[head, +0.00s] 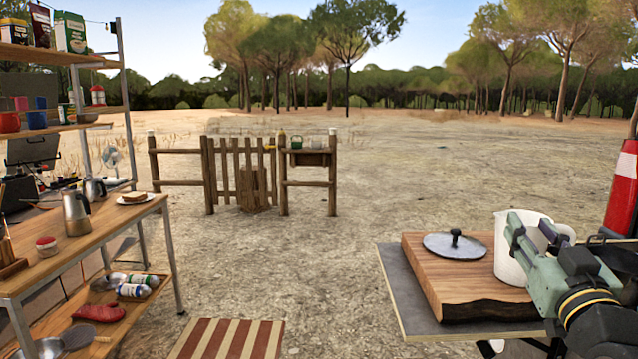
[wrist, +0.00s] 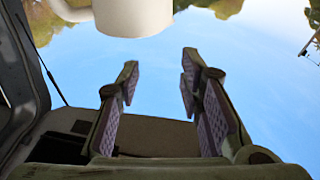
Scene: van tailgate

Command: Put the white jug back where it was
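The white jug (head: 508,262) stands upright at the right side of the thick wooden board (head: 440,272) in the head view. Its handle is partly hidden behind my gripper. My gripper (head: 530,228) overlaps the jug's right side and upper part in that view. In the wrist view my gripper (wrist: 160,75) has its two fingers spread wide, with only sky between their tips. The jug also shows at the top of the wrist view (wrist: 138,14), cut by the frame edge, beyond the fingertips.
A grey lid with a black knob (head: 455,246) lies on the board, left of the jug. The board rests on a grey-topped table (head: 398,290). A red and white cone (head: 622,190) stands at right. A wooden shelf unit (head: 110,222) with kitchenware is at left.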

